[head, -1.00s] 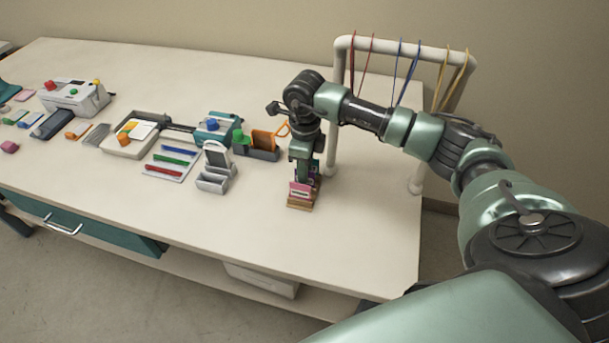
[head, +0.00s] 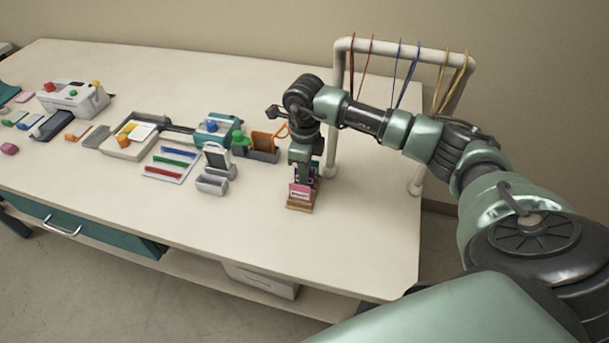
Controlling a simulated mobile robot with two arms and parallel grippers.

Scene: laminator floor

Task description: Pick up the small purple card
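My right gripper (head: 305,171) points down over a small wooden card holder (head: 300,206) near the table's right end. A pink-purple card (head: 300,191) with a pale label stands in the front of the holder. Darker cards behind it are mostly hidden by the gripper. The fingers are at the cards, but they are too small and dark to tell whether they are open or shut on one. My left gripper is not in the picture.
A white pipe rack (head: 340,100) with hanging coloured lanyards stands behind my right arm. A grey stand (head: 214,165), an orange card in a dark holder (head: 264,152) and a tray (head: 130,142) lie to the left. The table front (head: 250,230) is clear.

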